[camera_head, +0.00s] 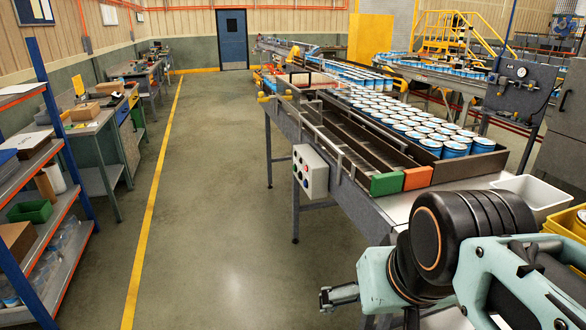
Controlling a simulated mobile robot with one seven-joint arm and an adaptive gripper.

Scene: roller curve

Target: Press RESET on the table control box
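The control box (315,175) is a light grey box fixed to the near side of the conveyor table (345,190). Small coloured buttons, red and blue among them, show on its left face; their labels are too small to read, so I cannot tell which is RESET. My gripper (326,298) is at the bottom centre, below and in front of the box and well apart from it. Only a dark finger part shows beside my arm, and the rest is hidden, so I cannot tell whether it is open or shut.
Many blue-and-white cans (400,115) stand on the conveyor. A green block (386,184) and an orange block (417,178) sit at its near end. A white bin (530,193) is at the right. The floor left of the conveyor is clear, with shelves (45,190) beyond.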

